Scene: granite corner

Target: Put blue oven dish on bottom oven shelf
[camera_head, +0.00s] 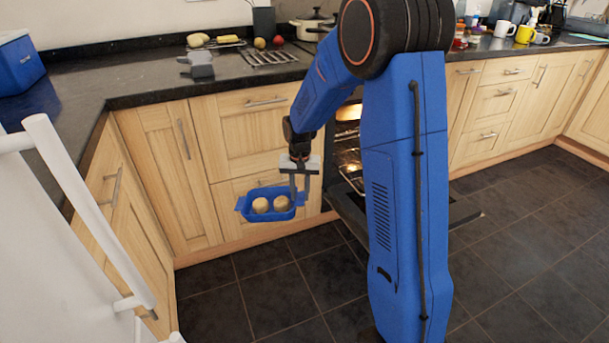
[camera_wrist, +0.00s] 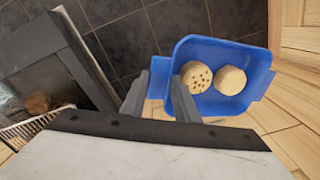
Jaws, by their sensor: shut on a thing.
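The blue oven dish (camera_head: 248,216) hangs above the floor in front of the wooden drawers, with two round pale buns inside. My gripper (camera_head: 300,190) is shut on the dish's right-hand wall. In the wrist view my gripper (camera_wrist: 160,88) pinches the near left edge of the dish (camera_wrist: 232,47), which looks roughly level; one bun has dark spots. The open oven (camera_head: 348,135) is right of the dish, largely hidden behind my arm. Its lit inside shows wire shelving (camera_head: 351,167) and something brown above. The wrist view shows a wire rack (camera_wrist: 22,132) at left. The bottom shelf cannot be made out clearly.
The lowered oven door (camera_head: 467,216) juts out low behind my arm. Wooden cabinets (camera_head: 165,170) stand close behind and left of the dish. A white appliance with a handle (camera_head: 85,215) is at the left front. Dark tiled floor (camera_head: 260,275) is clear below the dish.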

